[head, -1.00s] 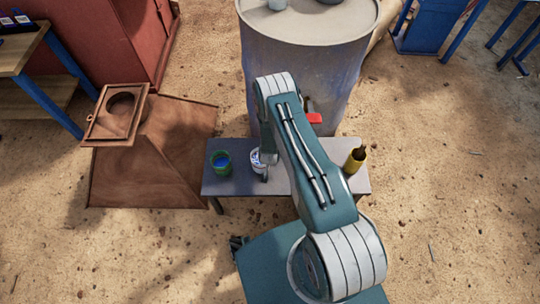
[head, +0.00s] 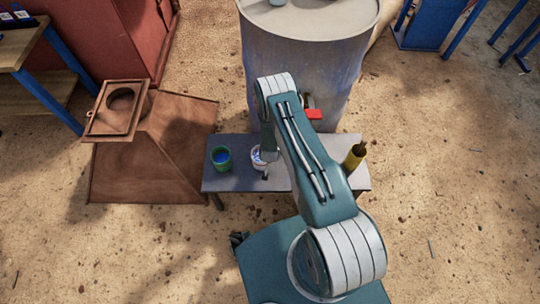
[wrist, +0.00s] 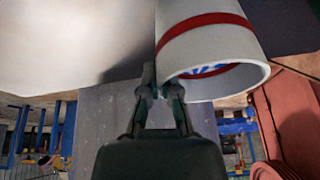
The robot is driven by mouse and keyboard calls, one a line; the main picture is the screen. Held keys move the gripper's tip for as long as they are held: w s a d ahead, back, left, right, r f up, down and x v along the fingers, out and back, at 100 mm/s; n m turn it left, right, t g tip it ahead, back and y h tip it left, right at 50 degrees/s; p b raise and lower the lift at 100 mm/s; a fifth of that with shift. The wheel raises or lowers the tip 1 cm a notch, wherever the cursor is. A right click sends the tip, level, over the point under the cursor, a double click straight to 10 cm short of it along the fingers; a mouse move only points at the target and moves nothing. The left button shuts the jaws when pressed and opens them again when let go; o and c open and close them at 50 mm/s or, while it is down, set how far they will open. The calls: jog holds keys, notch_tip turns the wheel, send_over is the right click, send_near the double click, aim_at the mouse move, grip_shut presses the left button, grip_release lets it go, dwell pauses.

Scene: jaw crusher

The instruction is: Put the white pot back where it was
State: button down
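The white pot (head: 257,157) shows in the head view at the left-middle of the small grey bench (head: 237,180), partly hidden by my arm. In the wrist view the white pot (wrist: 207,45) has a red band and a blue pattern inside its mouth. My gripper (wrist: 160,88) is at the pot's rim, its fingers close together with the pot's wall between them. In the head view my gripper (head: 266,165) is small and mostly hidden beside the pot. I cannot tell whether the pot's base touches the bench.
A green pot (head: 221,157) with blue inside stands left of the white pot. A yellow pot (head: 354,156) holding something dark stands at the bench's right end. A red object (head: 314,114) is behind my arm. A large drum (head: 310,60) stands behind the bench.

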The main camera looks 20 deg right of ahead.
jog(key=shift+f, duration=0.2)
jog(key=c, duration=0.7)
grip_release()
